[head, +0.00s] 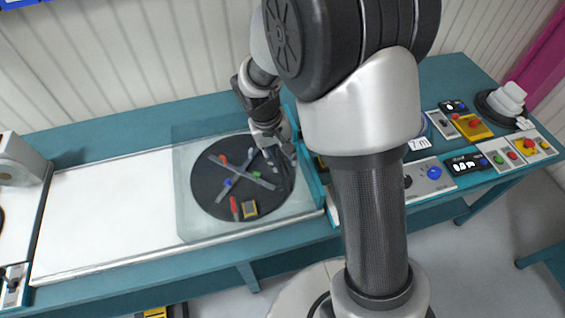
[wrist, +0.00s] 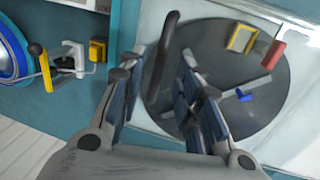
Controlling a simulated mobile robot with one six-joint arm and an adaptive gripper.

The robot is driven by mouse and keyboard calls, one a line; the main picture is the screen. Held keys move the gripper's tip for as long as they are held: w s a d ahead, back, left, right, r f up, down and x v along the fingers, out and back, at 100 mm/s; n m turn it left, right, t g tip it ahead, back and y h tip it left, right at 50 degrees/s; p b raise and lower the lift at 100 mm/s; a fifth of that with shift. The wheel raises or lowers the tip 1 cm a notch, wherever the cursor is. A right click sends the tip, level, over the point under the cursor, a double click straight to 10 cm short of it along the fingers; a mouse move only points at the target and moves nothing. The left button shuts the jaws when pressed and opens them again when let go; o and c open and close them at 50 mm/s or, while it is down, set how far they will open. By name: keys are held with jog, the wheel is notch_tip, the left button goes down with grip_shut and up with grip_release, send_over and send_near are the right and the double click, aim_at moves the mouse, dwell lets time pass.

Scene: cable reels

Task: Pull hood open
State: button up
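The hood (head: 190,215) is a clear box-like cover over a dark round disc (head: 212,180) on the bench in the head view. A dark bar-shaped handle (wrist: 161,58) shows in the wrist view, beside the disc. My gripper (head: 278,158) is over the right part of the hood. In the wrist view my gripper (wrist: 160,95) has its fingers wide apart. The handle appears in the gap between them, and no contact is visible. In the head view my gripper hides the handle. The hood looks closed over the disc.
Coloured clamps and a yellow block (head: 250,208) are on the disc. A control panel with buttons (head: 434,173) is at the right. A blue round part and a yellow lever (wrist: 42,65) are left in the wrist view. The white bench surface (head: 110,215) is clear.

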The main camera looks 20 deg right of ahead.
jog(key=shift+d+f, duration=0.25)
jog(key=shift+f, duration=0.9)
jog(key=shift+c, duration=0.5)
grip_shut()
